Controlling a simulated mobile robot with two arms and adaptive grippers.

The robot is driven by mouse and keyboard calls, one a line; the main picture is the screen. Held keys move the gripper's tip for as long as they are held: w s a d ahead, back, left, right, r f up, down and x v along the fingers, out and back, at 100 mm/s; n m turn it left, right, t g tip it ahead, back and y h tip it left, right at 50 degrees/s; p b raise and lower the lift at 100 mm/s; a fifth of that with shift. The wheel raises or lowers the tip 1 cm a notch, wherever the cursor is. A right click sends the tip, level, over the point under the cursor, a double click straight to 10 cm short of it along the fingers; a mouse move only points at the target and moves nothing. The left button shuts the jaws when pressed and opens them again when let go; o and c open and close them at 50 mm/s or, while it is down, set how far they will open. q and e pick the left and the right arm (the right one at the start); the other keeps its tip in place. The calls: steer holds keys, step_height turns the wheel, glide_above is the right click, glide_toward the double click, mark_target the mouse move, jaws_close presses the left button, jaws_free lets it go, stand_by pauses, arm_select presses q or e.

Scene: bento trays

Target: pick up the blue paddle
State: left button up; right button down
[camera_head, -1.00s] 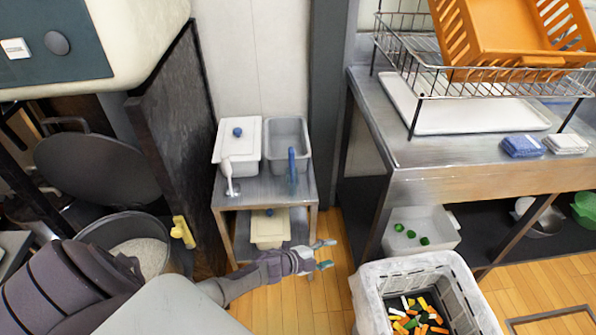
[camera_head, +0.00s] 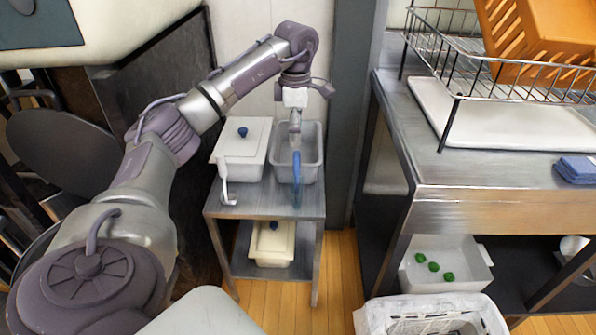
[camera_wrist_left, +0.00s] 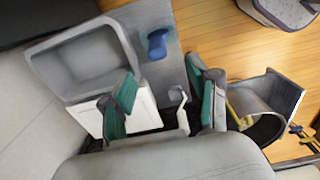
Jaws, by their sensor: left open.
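The blue paddle (camera_head: 297,178) stands at the front of the open grey bin on the small metal stand. In the left wrist view the blue paddle (camera_wrist_left: 157,45) shows at the top centre, beyond the fingertips. The paddle's lower part is hard to make out. My right gripper is not in view.
The open grey bin (camera_head: 312,145) stands beside a white lidded bin (camera_head: 240,170) with a blue knob. A white ladle (camera_head: 225,182) hangs at its front. Another lidded container (camera_head: 270,247) is on the lower shelf. A steel table (camera_head: 480,170) stands to the right.

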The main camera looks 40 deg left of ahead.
mark_target(297, 152)
arm_select(q)
steer(key=f, duration=0.4)
steer(key=f+b, duration=0.1)
steer(key=f, duration=0.4)
steer(key=shift+w+f, duration=0.2)
steer(key=shift+f, duration=0.05)
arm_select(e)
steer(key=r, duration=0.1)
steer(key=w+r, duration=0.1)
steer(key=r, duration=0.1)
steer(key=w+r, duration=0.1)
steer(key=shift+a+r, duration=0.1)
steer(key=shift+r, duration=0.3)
arm_select(q)
jaws_close()
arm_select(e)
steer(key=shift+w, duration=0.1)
